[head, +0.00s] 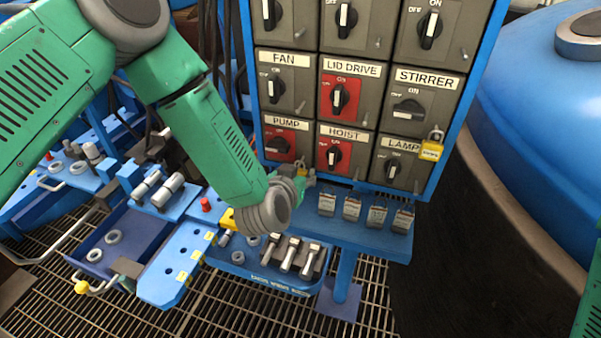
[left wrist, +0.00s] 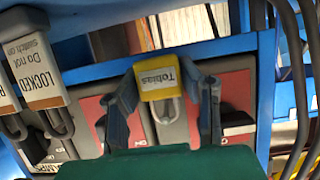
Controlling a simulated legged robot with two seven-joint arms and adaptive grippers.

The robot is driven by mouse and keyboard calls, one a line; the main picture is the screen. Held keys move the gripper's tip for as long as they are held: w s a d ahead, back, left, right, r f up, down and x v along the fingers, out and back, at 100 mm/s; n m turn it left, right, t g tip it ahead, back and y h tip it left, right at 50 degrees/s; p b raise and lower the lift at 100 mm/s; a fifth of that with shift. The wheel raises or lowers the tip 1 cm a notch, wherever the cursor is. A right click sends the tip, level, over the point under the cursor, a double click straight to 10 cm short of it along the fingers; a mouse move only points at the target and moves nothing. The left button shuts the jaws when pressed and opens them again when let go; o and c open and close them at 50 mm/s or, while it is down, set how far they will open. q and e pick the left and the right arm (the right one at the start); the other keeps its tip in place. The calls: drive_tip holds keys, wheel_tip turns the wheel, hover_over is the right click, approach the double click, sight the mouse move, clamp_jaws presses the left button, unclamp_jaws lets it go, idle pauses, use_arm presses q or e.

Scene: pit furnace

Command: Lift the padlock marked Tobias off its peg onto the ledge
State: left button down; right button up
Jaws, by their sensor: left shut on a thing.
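The yellow padlock marked Tobias (left wrist: 157,78) is between the two fingers of my left gripper (left wrist: 165,85) in the left wrist view, where its lettering appears upside down. The gripper is shut on it. Its grey shackle shows against a red switch plate; I cannot tell if it is still around a peg. In the head view my left gripper (head: 303,180) is in front of the lower PUMP and HOIST switches, just above the blue ledge (head: 350,236), and mostly hides the padlock. My right gripper is out of view.
Another yellow padlock (head: 431,150) hangs beside the LAMP switch. Several tagged grey padlocks (head: 351,208) hang along the ledge. A blue tray (head: 262,277) with metal parts is below. A large blue-lidded vessel (head: 535,110) stands at right.

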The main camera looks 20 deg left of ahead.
use_arm(q)
drive_tip(key=shift+r+p, duration=0.3)
drive_tip(key=shift+r, duration=0.05)
drive_tip(key=shift+s, duration=0.15)
drive_tip(key=shift+s+p, duration=0.85)
drive_tip(key=shift+s, duration=1.55)
drive_tip(key=shift+s, duration=0.15)
drive_tip(key=shift+s+a, duration=0.1)
drive_tip(key=shift+s, duration=0.2)
